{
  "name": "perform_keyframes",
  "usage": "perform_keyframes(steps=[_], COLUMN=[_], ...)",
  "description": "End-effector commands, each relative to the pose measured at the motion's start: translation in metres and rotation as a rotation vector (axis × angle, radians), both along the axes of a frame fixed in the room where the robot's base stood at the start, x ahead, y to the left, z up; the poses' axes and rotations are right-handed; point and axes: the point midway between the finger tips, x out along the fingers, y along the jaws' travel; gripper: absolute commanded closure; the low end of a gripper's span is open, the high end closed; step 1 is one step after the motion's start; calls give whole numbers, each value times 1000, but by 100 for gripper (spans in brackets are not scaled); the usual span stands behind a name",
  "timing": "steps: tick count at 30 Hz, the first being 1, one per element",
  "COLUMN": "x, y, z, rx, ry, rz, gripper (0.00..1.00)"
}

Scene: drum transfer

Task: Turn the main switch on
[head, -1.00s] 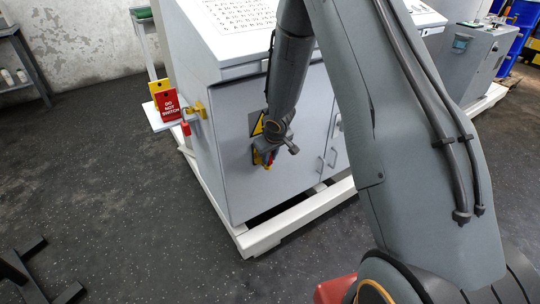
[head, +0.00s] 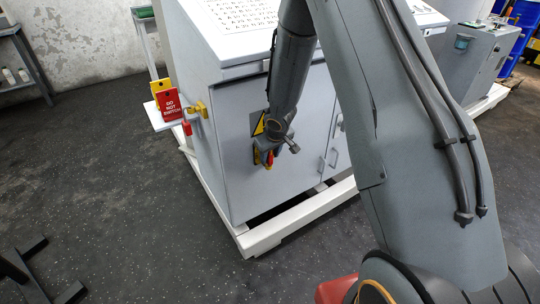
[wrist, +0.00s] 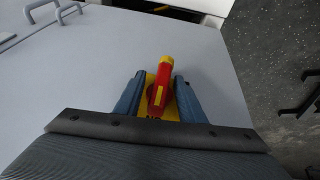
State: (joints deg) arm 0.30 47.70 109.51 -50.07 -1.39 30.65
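The main switch has a red handle (wrist: 158,92) on a yellow plate (wrist: 172,112), mounted on the front of the grey cabinet (head: 290,170). In the wrist view the handle lies lengthwise between the two blue-grey fingers of my gripper (wrist: 159,84). Yellow plate shows on both sides of the handle, so the fingers look apart and not closed on it. In the head view the red handle (head: 269,158) shows just below my wrist, and the fingers are hard to make out. Whether the fingertips touch the plate cannot be told.
A red "do not switch" tag (head: 171,105) and a yellow latch (head: 200,108) are at the cabinet's left side. A warning label (head: 258,124) is above the switch. Door handles (head: 333,158) are to its right. The dark floor (head: 130,200) in front is largely clear.

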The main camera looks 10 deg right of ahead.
Motion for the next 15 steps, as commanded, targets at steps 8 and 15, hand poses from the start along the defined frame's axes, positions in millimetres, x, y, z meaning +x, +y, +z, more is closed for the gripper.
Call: perform_keyframes(steps=[8, 15], x=[-4, -14], y=[1, 0], z=[5, 30], rx=[0, 0], ry=[2, 2], rz=[1, 1], gripper=[64, 64])
